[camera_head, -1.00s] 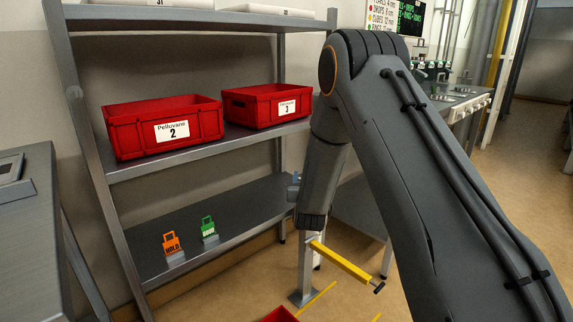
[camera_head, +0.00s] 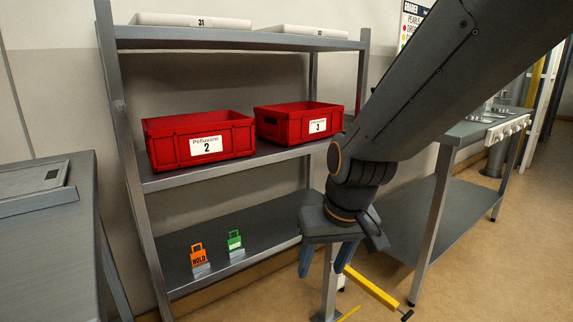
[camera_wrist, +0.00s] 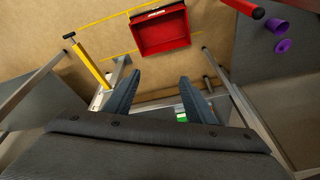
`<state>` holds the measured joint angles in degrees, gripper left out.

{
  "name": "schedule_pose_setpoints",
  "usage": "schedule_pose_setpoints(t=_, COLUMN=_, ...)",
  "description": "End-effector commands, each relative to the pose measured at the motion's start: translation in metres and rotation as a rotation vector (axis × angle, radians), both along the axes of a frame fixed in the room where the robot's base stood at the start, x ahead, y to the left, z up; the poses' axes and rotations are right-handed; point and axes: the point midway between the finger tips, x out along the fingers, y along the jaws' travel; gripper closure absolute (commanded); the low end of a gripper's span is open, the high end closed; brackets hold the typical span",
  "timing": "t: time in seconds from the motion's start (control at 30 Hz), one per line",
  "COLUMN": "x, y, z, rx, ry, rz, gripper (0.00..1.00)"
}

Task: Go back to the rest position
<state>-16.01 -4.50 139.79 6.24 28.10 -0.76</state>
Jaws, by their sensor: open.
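My gripper (camera_head: 327,262) hangs at the end of my arm in the head view, in front of the right end of the shelf rack. In the wrist view its two blue-grey fingers (camera_wrist: 160,98) are spread apart with nothing between them. The gripper is open and empty. It points down toward the floor.
A shelf rack (camera_head: 240,167) holds red bins labelled 2 (camera_head: 200,165) and 3 (camera_head: 299,135). Orange (camera_head: 198,254) and green (camera_head: 235,240) tags stand on its lower shelf. A yellow bar (camera_head: 371,287) is close to the gripper. A red bin (camera_wrist: 160,34) lies on the floor.

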Motion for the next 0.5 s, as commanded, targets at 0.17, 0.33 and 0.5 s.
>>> schedule_pose_setpoints(t=0.17, x=-0.058, y=-0.009, z=0.005, rx=-0.032, ry=0.112, rz=0.033, gripper=0.50)
schedule_pose_setpoints(t=0.33, x=-0.103, y=-0.019, z=0.009, rx=-0.060, ry=0.201, rz=0.055, gripper=0.50)
schedule_pose_setpoints(t=0.5, x=-0.133, y=-0.031, z=0.016, rx=-0.084, ry=0.268, rz=0.061, gripper=0.50)
